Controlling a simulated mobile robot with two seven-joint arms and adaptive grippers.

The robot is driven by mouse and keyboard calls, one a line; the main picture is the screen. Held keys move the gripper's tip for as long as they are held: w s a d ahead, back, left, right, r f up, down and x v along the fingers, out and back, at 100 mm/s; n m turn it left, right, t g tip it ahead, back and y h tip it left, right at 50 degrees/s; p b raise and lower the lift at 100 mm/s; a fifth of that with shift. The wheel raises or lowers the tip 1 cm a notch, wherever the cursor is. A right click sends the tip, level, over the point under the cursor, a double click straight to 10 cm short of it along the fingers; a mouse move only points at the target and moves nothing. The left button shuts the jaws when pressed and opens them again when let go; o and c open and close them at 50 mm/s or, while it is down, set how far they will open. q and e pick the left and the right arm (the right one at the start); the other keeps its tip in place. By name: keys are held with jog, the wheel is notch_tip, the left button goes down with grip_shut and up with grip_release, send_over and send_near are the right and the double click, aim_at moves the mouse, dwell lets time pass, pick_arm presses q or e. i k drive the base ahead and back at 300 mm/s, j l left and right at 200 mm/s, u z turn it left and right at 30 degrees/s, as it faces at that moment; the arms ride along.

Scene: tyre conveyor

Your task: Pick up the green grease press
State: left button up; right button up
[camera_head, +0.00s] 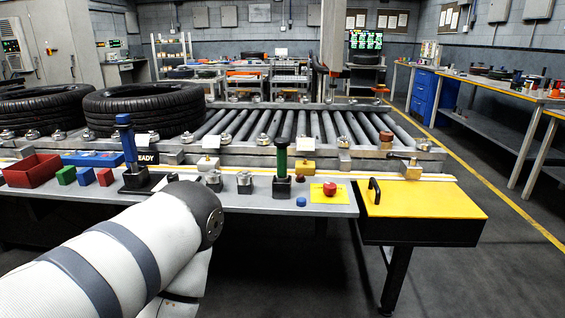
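The green grease press (282,160) stands upright in a black base on the grey front bench (245,203), right of the picture's middle. A similar blue press (128,140) stands upright in its own black base further left. My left arm comes in from the lower left, with its rounded joint in front of the bench edge, left of the green press and apart from it. Neither of my grippers shows in the view.
A red button on a yellow plate (329,191) and a blue cap (301,202) sit right of the green press. Small metal fittings (245,183) stand to its left. A yellow-topped box (424,198) is at the bench's right end. The roller conveyor (310,124) with tyres (146,108) runs behind.

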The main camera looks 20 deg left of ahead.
aim_at(281, 144)
jog(key=j+u, duration=0.25)
jog(key=j, duration=0.25)
jog(key=j+u, duration=0.25)
jog(key=j, duration=0.2)
jog(key=i+j+u, duration=0.1)
jog(key=j+u, duration=0.2)
jog(key=j, duration=0.15)
jog(key=i+j+u, duration=0.1)
jog(key=j+u, duration=0.15)
jog(key=j, duration=0.25)
jog(key=z, duration=1.25)
